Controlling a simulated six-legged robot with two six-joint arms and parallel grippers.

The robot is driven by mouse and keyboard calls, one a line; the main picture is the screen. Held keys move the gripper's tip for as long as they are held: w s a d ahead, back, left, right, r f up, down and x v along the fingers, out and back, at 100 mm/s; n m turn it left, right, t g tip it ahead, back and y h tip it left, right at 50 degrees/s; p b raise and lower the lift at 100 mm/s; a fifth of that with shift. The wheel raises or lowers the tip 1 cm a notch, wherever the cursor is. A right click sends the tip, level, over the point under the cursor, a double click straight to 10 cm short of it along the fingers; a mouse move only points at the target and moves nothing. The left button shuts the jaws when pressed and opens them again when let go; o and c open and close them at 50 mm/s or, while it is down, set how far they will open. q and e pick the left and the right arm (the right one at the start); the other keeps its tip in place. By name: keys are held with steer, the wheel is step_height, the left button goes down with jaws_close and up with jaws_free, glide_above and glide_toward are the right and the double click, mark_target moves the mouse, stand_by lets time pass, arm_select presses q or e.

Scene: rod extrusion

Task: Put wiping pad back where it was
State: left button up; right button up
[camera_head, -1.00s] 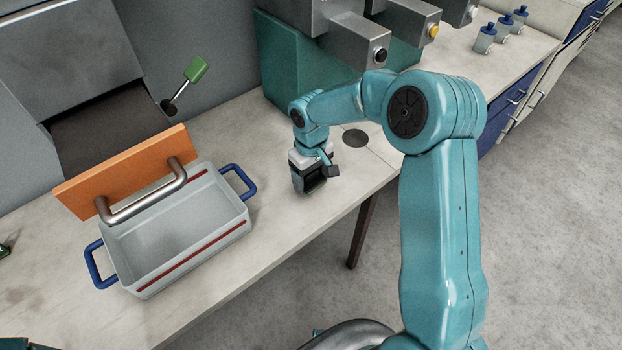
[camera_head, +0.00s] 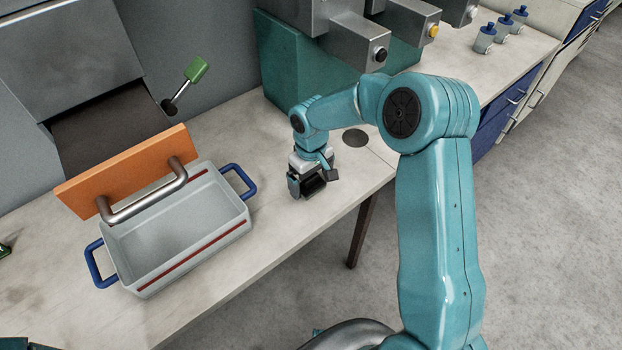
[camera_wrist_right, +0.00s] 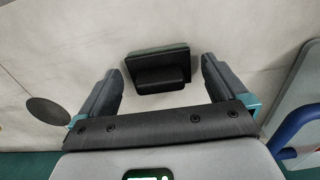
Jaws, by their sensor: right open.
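The wiping pad (camera_wrist_right: 160,72), a dark block with a raised black grip and a thin greenish edge, lies on the pale tabletop in the right wrist view. My right gripper (camera_wrist_right: 162,72) is open, with one finger on each side of the pad and a visible gap to both. In the head view my right gripper (camera_head: 307,186) is low over the table, right of the grey bin. There the pad is largely hidden by the gripper and hard to tell from the dark fingers. My left gripper is out of view.
A grey bin (camera_head: 204,248) with blue handles stands left of the gripper, an orange board with a metal handle (camera_head: 125,172) at its back edge. A teal machine block (camera_head: 282,72) stands behind. The table's front edge is close, and a dark round disc (camera_head: 355,138) lies right.

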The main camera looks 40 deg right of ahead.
mark_target(311, 178)
step_height(311, 178, up, 12)
steer(key=shift+f, duration=0.15)
stand_by(0.7)
